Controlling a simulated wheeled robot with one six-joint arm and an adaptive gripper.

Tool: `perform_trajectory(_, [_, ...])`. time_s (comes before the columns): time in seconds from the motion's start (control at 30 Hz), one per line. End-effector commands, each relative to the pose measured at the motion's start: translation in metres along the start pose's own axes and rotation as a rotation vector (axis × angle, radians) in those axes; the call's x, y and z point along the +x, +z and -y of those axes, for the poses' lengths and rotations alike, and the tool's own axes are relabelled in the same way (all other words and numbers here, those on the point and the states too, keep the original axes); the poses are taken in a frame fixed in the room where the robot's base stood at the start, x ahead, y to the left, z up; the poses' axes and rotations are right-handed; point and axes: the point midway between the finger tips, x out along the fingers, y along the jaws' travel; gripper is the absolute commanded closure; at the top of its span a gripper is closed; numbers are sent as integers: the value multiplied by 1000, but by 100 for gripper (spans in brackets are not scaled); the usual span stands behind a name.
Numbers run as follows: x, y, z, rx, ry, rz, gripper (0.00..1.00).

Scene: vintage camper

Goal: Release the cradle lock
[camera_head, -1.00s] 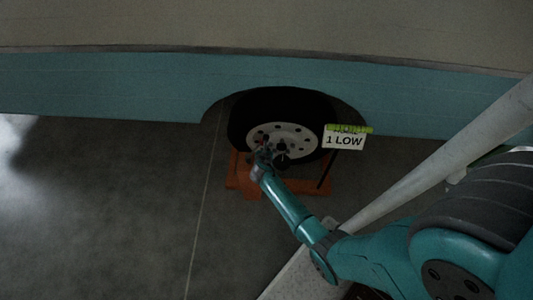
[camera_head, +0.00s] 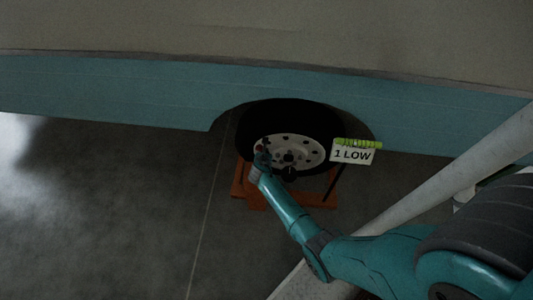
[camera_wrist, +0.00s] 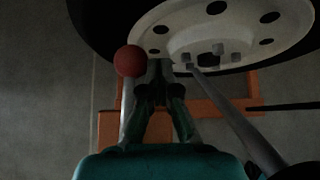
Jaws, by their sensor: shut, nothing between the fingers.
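The orange cradle (camera_head: 322,200) stands on the floor under the camper's wheel (camera_head: 290,152); part of it shows in the wrist view (camera_wrist: 108,128). A lever with a red ball knob (camera_wrist: 129,61) rises in front of the tyre; its grey rod runs down behind my gripper. I take it for the lock lever. My gripper (camera_wrist: 158,72) is shut and empty. In the wrist view its fingertips are just right of the red knob, in front of the white rim; I cannot tell whether they touch the lever. In the head view my gripper (camera_head: 262,160) is at the wheel's lower left.
A grey rod (camera_wrist: 235,120) slants from the lower right towards the hub. A black bar (camera_wrist: 285,106) sticks out right of the cradle. A "1 LOW" sign (camera_head: 352,156) hangs right of the wheel. The camper's teal side (camera_head: 120,90) overhangs. Floor at left (camera_head: 130,210) is clear.

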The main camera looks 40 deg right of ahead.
Motion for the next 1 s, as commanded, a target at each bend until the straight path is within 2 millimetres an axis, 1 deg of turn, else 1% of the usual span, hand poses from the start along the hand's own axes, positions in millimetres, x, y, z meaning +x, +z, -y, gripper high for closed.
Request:
perform_trajectory(0.5, [0,0,-1,0,1,0,100])
perform_trajectory(0.63, [-3,0,-1,1,1,1,100])
perform_trajectory(0.77, [-15,-1,-1,1,1,1,100])
perform_trajectory(0.87, [-29,-1,-1,1,2,0,100])
perform_trajectory(1.0, [-52,-1,-2,1,3,1,100])
